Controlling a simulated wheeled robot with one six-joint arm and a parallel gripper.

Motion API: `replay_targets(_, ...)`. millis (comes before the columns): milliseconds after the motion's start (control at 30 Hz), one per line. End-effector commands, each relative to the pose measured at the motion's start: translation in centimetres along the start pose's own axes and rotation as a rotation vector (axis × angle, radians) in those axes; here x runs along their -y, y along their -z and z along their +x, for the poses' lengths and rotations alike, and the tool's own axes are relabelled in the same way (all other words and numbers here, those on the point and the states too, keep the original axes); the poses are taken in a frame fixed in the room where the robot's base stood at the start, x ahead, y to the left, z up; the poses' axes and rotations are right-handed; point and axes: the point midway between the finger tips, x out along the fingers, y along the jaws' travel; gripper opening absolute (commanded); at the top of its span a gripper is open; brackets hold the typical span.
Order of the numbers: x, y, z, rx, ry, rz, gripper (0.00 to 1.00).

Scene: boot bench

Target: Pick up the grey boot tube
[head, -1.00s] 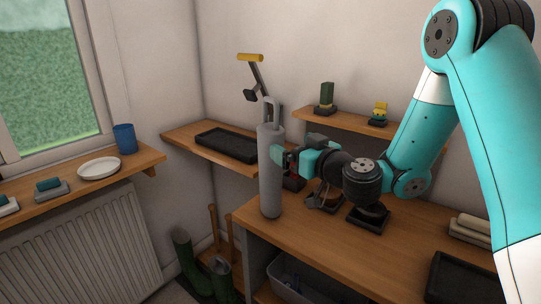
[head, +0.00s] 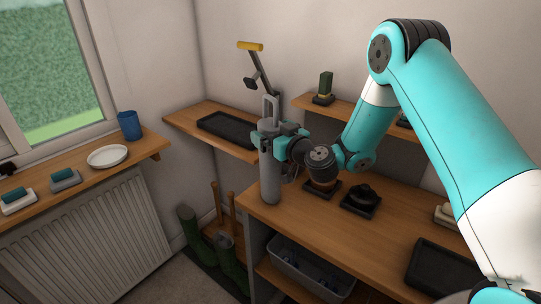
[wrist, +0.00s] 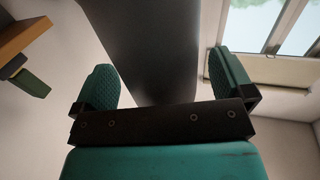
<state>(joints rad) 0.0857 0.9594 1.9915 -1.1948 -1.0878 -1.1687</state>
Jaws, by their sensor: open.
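The grey boot tube (head: 270,182) stands upright at the left front corner of the wooden bench, with a loop handle at its top. My gripper (head: 268,138) is at the upper part of the tube in the head view, its fingers reaching to either side of it. In the wrist view the tube (wrist: 150,45) fills the space between the two teal finger pads of my gripper (wrist: 160,88). The pads are spread, and a gap shows beside the tube, wider on the left. The far side of the tube is hidden.
A shelf with another black tray (head: 228,130) is behind. A grey bin (head: 310,268) sits below, and green boots (head: 230,262) stand on the floor at left.

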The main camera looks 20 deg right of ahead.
Motion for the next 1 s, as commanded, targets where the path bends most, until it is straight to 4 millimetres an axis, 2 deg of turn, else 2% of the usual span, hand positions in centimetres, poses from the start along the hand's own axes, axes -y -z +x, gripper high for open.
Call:
replay_targets(133,0.0,-0.1,0.0,0.000,0.000,0.000,0.99)
replay_targets(167,0.0,-0.1,0.0,0.000,0.000,0.000,0.95)
replay_targets(300,0.0,-0.1,0.0,0.000,-0.001,0.000,0.62)
replay_targets(367,0.0,-0.1,0.0,0.000,-0.001,0.000,0.50)
replay_targets(433,0.0,0.0,0.0,0.000,-0.001,0.000,0.50)
replay_targets(467,0.0,0.0,0.0,0.000,-0.001,0.000,0.47)
replay_targets(767,0.0,0.5,0.0,-0.001,0.000,-0.001,0.47)
replay_targets(867,0.0,1.6,0.0,-0.004,0.000,-0.003,0.47)
replay_targets(1000,-0.1,4.6,0.0,-0.007,0.000,-0.006,0.47)
